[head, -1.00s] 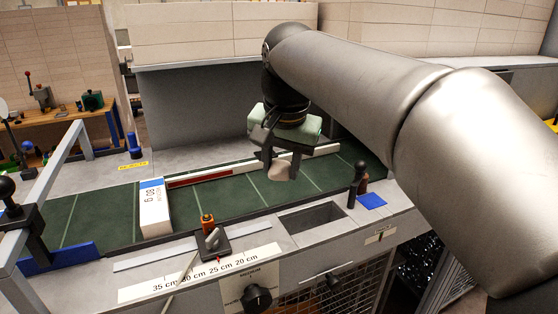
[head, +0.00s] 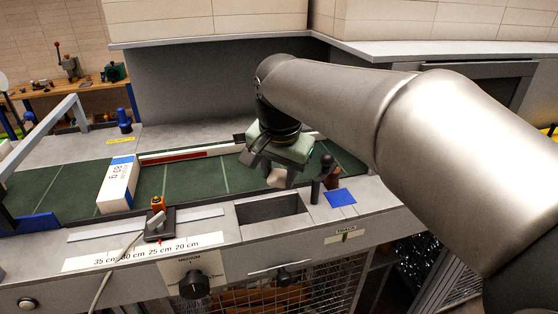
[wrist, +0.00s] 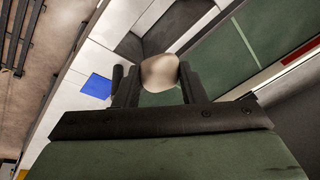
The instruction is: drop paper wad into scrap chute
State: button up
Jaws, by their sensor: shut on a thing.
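My gripper (head: 279,174) is shut on the paper wad (head: 277,179), a small off-white crumpled lump. In the wrist view the wad (wrist: 159,72) sits between the two dark fingers. In the head view my gripper is above the green belt, just behind the scrap chute (head: 268,208), a dark rectangular opening in the grey counter. The chute also shows in the wrist view (wrist: 172,25), beyond the wad. The wad is apart from the chute's rim.
A dark upright knob (head: 326,164) and a brown bottle-like item (head: 333,178) stand right of the chute, close to my gripper. A blue square (head: 340,197) lies beside them.

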aim_at(279, 186)
jog(key=shift+f+b, duration=1.1)
jog(key=shift+f, duration=0.7)
jog(key=o, duration=1)
jog(key=shift+r, duration=0.1)
jog(key=v, duration=1.7)
jog(key=shift+p, duration=0.3)
jog(key=shift+r, duration=0.15)
